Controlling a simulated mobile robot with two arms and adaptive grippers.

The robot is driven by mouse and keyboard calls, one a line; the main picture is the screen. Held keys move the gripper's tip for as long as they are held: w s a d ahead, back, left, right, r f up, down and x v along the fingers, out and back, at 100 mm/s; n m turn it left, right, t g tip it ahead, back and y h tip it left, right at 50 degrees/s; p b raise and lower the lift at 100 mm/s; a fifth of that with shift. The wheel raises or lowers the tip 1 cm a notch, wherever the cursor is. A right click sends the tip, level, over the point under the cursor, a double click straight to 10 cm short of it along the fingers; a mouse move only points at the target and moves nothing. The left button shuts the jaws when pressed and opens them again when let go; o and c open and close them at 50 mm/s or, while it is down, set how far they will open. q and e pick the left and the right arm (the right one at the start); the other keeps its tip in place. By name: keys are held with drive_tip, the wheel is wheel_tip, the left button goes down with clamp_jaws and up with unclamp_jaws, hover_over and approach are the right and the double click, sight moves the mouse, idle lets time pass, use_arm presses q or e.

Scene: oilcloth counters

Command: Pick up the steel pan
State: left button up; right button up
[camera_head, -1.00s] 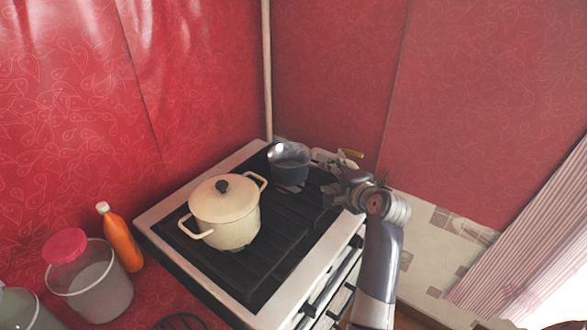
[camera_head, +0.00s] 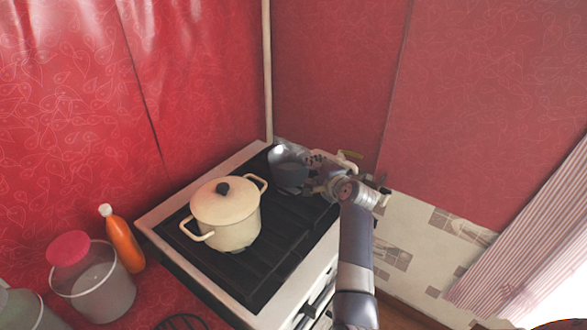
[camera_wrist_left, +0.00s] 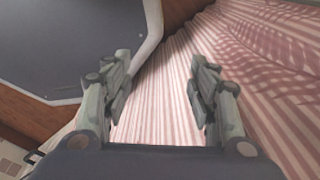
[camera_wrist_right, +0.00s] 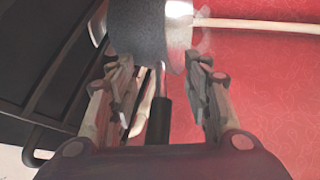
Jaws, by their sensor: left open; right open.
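The steel pan (camera_head: 286,170) stands at the back corner of the stove, partly hidden by my right gripper (camera_head: 312,182). In the right wrist view the pan's grey, shiny body (camera_wrist_right: 150,32) lies just beyond the open fingertips (camera_wrist_right: 155,75). A dark handle (camera_wrist_right: 159,118) runs from the pan back between the two fingers, with a gap on each side. My left gripper (camera_wrist_left: 163,68) is open and empty in the left wrist view, and out of sight in the head view.
A cream lidded pot (camera_head: 226,215) stands on the stove (camera_head: 270,265), in front of the pan. Red walls close in behind the stove. An orange bottle (camera_head: 124,242) and a clear bucket (camera_head: 95,290) stand at left. A striped curtain (camera_wrist_left: 165,100) is behind the left fingers.

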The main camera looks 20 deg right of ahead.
drive_tip(key=shift+w+d+f, duration=0.1)
drive_tip(key=shift+w+f, duration=0.2)
drive_tip(key=shift+w, duration=0.3)
clamp_jaws()
drive_tip(key=shift+r, duration=0.25)
drive_tip(key=shift+r, duration=0.1)
